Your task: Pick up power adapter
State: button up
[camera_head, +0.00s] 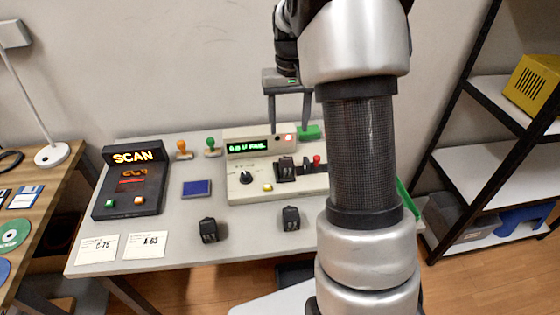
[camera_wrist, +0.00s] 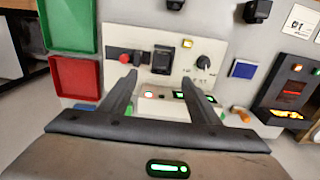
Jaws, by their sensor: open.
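Three similar small black blocks look like power adapters. One block (camera_head: 286,168) sits on the pale tester (camera_head: 243,190), and it also shows in the wrist view (camera_wrist: 161,60). Another block (camera_head: 290,218) stands on the table in front of the tester. The third block (camera_head: 208,230) stands further left and shows at the top of the wrist view (camera_wrist: 257,11). My gripper (camera_head: 288,122) is open and empty, raised above the tester's back edge. In the wrist view its fingertips (camera_wrist: 159,77) are apart, short of the block on the tester.
The tester has a lit green display, a knob and a red button. A scan box (camera_head: 128,201), a blue pad (camera_head: 197,188) and two stamps stand left on the table (camera_head: 185,262). Green (camera_wrist: 70,25) and red (camera_wrist: 76,77) trays lie beside the tester. My arm hides the table's right side.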

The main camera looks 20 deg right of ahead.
jog(key=b, duration=0.1)
send_over(287, 163)
notch_tip(287, 163, down, 10)
jog(key=shift+s+d+r, duration=0.1)
jog(key=shift+f+b, duration=0.65)
jog(key=shift+f, duration=2.25)
jog(key=c, duration=1.3)
